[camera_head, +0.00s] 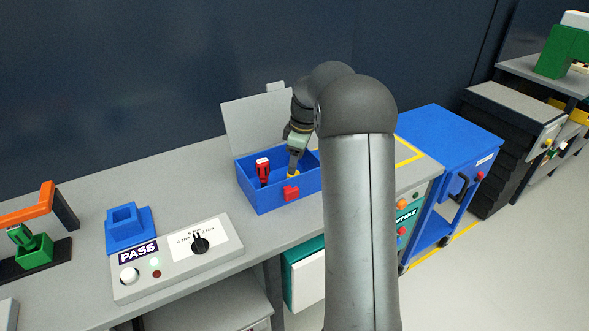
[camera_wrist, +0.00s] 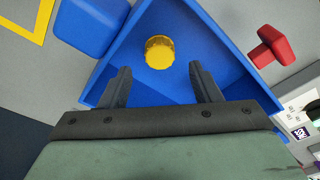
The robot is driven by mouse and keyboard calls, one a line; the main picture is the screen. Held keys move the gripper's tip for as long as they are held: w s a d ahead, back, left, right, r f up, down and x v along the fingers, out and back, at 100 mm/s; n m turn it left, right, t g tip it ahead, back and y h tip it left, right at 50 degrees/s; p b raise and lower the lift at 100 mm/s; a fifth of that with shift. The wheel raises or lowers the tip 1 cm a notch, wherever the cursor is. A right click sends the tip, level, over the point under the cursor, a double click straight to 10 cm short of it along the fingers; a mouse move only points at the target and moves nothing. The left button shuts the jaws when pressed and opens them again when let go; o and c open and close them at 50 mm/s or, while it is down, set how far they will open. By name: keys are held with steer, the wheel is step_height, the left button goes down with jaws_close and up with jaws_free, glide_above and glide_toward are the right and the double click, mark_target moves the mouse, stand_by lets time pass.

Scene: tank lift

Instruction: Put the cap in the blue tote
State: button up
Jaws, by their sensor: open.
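The blue tote (camera_head: 262,200) stands on the grey bench with its lid raised behind it; its inside also fills much of the wrist view (camera_wrist: 222,72). The yellow cap (camera_wrist: 159,52) is within the tote's walls, seemingly on its floor. In the head view, a bit of yellow (camera_head: 294,174) shows at my fingertips. My gripper (camera_head: 293,171) points down into the tote. In the wrist view, its two fingers (camera_wrist: 160,72) are spread wide, with the cap beyond and between them and a gap on both sides.
Left are a PASS tester (camera_head: 170,262) and a green-and-orange fixture (camera_head: 35,248). A blue cart (camera_head: 440,140) stands right of the bench.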

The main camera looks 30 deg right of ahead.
step_height(320, 180, up, 8)
steer(key=s+a+m, duration=0.2)
steer(key=s+a, duration=0.4)
steer(key=s, duration=0.1)
steer(key=s+a+f+m, duration=0.2)
steer(key=s+a, duration=0.2)
steer(key=s, duration=0.5)
steer(key=s+a+f+m+h, duration=0.1)
steer(key=s+a+f+m, duration=0.2)
steer(key=s, duration=0.6)
steer(key=s+a+f+m, duration=0.2)
steer(key=s+a, duration=0.3)
steer(key=s, duration=0.3)
steer(key=shift+s+a+f+g, duration=0.25)
steer(key=shift+s+a+g, duration=0.15)
